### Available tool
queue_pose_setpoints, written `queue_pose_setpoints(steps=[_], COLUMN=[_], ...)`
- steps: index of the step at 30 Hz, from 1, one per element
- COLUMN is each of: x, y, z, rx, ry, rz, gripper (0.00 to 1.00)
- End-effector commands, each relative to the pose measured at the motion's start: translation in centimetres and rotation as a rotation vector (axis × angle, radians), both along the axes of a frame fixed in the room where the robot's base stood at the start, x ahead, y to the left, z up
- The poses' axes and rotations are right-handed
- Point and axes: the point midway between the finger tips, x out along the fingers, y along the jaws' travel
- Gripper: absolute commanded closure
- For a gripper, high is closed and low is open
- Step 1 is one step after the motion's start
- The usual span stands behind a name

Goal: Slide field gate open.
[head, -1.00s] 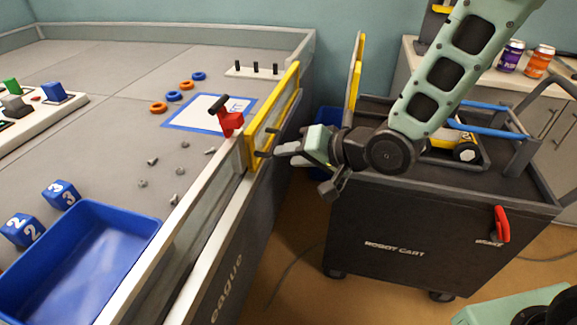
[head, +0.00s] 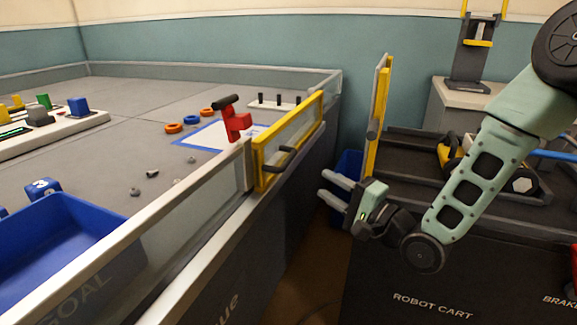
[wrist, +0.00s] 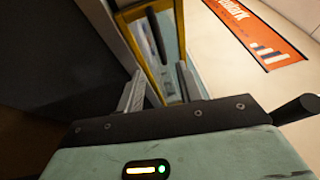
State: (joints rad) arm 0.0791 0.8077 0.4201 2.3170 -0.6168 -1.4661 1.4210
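The field gate (head: 290,140) is a clear panel in a yellow frame, set in the field's side wall. A dark bar handle (head: 275,166) stands out from its outer face. My gripper (head: 325,186) is to the right of the gate, level with its lower part, with its two pale fingers apart and empty. In the wrist view, the fingers (wrist: 160,90) are spread. The yellow-framed gate (wrist: 135,50) and its dark handle (wrist: 155,33) show beyond them. The handle is apart from my fingers.
A second yellow-framed upright panel (head: 378,110) stands beside the dark robot cart (head: 420,280). A blue bin (head: 347,165) is behind my gripper. A blue tray (head: 60,235) lies inside the field.

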Motion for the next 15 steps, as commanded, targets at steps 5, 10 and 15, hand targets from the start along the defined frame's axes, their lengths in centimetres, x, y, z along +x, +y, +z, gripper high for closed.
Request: queue_pose_setpoints(steps=[5, 10, 15], x=[2.6, 5.0, 7.0], y=[3.0, 5.5, 7.8], z=[0.3, 0.7, 1.1], rx=[0.000, 0.000, 0.000], ry=[-0.006, -0.004, -0.003], rz=[0.002, 0.001, 0.001], gripper=[0.64, 0.64, 0.64])
